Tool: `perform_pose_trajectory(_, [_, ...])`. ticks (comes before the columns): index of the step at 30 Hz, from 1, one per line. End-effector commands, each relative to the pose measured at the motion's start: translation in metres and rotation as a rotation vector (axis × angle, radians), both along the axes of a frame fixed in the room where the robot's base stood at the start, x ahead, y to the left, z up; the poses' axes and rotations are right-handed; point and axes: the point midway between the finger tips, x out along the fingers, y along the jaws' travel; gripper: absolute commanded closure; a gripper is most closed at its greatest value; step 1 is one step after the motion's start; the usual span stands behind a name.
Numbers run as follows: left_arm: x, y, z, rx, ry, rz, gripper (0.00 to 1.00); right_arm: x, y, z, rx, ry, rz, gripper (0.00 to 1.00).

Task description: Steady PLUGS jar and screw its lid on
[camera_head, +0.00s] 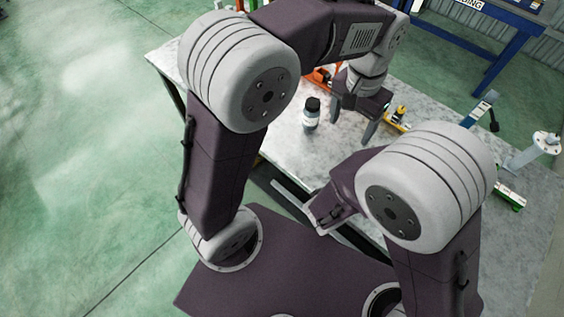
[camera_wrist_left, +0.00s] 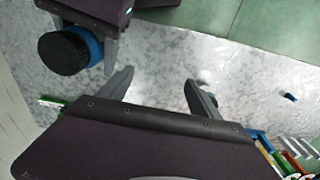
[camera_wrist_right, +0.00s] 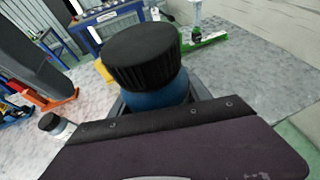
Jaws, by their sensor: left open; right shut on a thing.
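A blue jar with a ribbed black lid (camera_wrist_right: 143,60) is held in my right gripper (camera_wrist_right: 155,100). The lid sits on top of it; I cannot tell how tightly. The same lid (camera_wrist_left: 64,52) shows in the left wrist view, beside my right gripper. No PLUGS label is readable. In the head view the right gripper and this jar are hidden behind my right arm. My left gripper (camera_head: 356,118) is open and empty above the table. Its two spread fingers (camera_wrist_left: 158,88) show bare table between them in the left wrist view, to the right of the blue jar.
Another small jar (camera_head: 311,115), black-lidded with a pale label, stands upright on the grey table (camera_head: 285,135). It also shows in the right wrist view (camera_wrist_right: 53,124). Orange (camera_head: 318,77) and yellow (camera_head: 400,112) items lie farther back. A green-based stand (camera_wrist_right: 200,38) is beyond the held jar.

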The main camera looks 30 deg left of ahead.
Motion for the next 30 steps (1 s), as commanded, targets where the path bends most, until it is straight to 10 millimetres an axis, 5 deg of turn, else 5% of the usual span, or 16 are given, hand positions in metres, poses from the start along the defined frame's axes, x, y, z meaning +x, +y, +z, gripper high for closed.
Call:
perform_pose_trajectory(6, [-0.041, 0.081, -0.077, -0.007, -0.021, 0.191, 0.27, 0.000, 0.000, 0.000, 0.000, -0.001, 0.000, 1.00])
perform_pose_trajectory(12, [-0.088, 0.120, -0.117, -0.006, -0.043, 0.302, 0.27, 0.000, 0.000, 0.000, 0.000, -0.001, 0.000, 1.00])
perform_pose_trajectory(18, [-0.105, 0.130, -0.128, -0.006, -0.052, 0.337, 0.27, 0.000, 0.000, 0.000, 0.000, -0.001, 0.000, 1.00])
perform_pose_trajectory(30, [-0.105, 0.130, -0.128, -0.006, -0.052, 0.335, 0.27, 0.000, 0.000, 0.000, 0.000, -0.001, 0.000, 1.00])
